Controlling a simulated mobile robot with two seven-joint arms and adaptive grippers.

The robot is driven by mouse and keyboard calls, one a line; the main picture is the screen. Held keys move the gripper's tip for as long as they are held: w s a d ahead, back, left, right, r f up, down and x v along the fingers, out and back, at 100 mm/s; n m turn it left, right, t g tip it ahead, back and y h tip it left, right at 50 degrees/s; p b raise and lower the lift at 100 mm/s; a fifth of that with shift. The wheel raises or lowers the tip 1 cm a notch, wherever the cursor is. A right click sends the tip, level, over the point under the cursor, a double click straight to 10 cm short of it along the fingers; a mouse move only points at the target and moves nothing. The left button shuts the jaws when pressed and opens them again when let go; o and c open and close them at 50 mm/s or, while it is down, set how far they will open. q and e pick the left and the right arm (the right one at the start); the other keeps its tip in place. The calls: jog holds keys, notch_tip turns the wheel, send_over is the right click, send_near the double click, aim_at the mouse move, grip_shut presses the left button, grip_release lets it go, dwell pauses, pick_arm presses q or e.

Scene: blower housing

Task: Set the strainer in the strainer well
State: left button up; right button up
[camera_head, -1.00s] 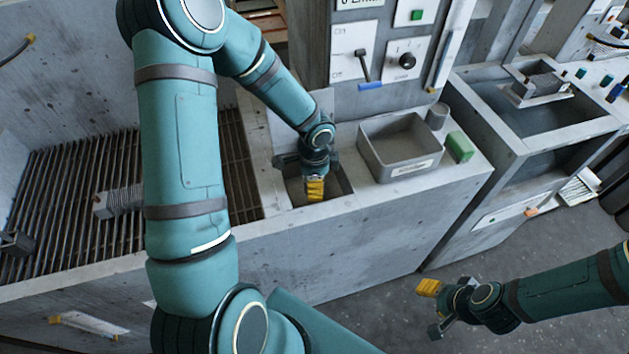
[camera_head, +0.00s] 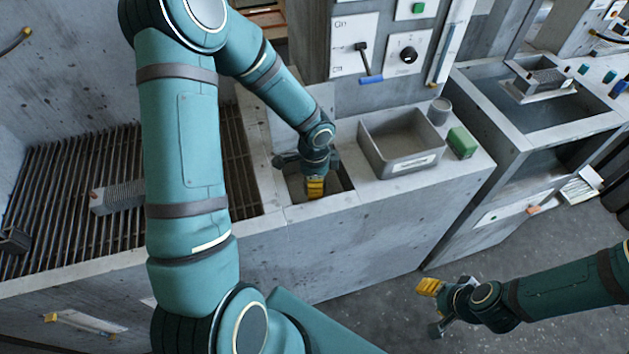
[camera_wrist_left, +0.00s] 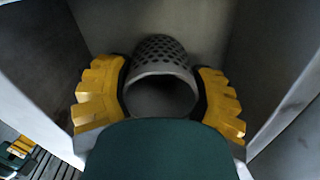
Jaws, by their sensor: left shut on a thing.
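The strainer (camera_wrist_left: 160,75) is a grey perforated cylinder between the yellow fingers of my left gripper (camera_wrist_left: 160,100) in the left wrist view. The fingers are shut on its sides. The strainer well (camera_head: 338,179) is a square recess in the concrete counter, and my left gripper (camera_head: 308,188) points down into it in the head view. The well's walls (camera_wrist_left: 268,65) surround the strainer in the wrist view. Whether the strainer touches the well's floor I cannot tell. My right gripper (camera_head: 437,305) hangs over the floor at the lower right, its fingers apart and empty.
A grey bin (camera_head: 392,160) stands on the counter right of the well. A green block (camera_head: 462,142) and a grey cup (camera_head: 439,110) are beside it. A slatted grate (camera_head: 80,190) lies left. A panel with a blue-handled lever (camera_head: 369,79) rises behind.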

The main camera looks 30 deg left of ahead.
dwell(0.3)
pick_arm(q)
jog(key=o, duration=1.4)
notch_tip(320, 180, up, 12)
jog(key=shift+s+f, duration=0.1)
